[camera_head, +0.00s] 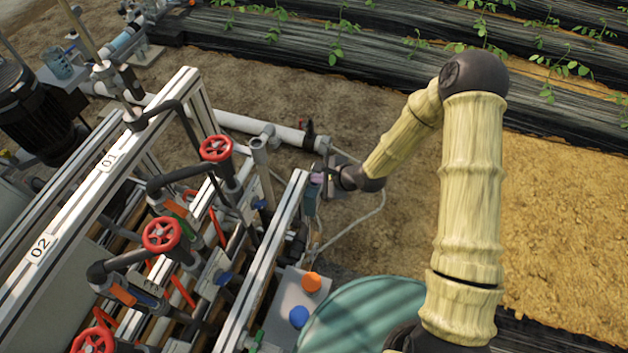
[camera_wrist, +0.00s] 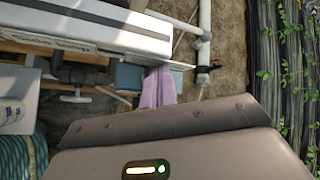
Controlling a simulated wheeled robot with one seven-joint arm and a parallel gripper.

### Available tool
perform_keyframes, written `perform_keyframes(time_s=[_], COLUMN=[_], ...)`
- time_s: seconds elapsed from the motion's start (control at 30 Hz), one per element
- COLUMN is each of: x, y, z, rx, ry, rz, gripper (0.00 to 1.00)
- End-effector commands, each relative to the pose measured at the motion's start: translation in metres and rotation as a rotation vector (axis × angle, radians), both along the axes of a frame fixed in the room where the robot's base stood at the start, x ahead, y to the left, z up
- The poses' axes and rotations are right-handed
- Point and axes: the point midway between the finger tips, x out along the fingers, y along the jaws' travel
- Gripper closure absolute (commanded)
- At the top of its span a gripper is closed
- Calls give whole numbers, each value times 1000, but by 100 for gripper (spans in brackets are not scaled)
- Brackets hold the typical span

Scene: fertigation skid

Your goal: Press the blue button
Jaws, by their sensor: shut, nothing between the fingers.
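The blue button (camera_head: 299,317) is a round dome on a grey box (camera_head: 283,306) at the lower middle of the head view, with an orange button (camera_head: 311,282) just behind it. My gripper (camera_head: 317,178) is well above these in the picture, at the far end of a metal rail, apart from the blue button. In the wrist view, its two lilac fingers (camera_wrist: 160,76) lie side by side, shut and empty, close to the rail's end. I cannot make out the blue button in the wrist view.
The metal rail (camera_head: 262,262) runs left of the box. Red valve wheels (camera_head: 162,234) and pipes crowd the left. Open soil (camera_head: 556,215) lies right.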

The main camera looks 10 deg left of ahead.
Motion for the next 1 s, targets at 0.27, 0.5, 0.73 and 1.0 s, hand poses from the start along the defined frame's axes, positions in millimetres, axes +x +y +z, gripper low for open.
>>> perform_keyframes(time_s=[0.27,0.5,0.73,1.0], x=[2,2,1,1], y=[-2,-1,-1,-1], z=[14,14,19,42], rx=[-1,0,0,-1], ry=[0,0,0,0], rz=[-3,-2,-2,-1], gripper=[100,100,100,100])
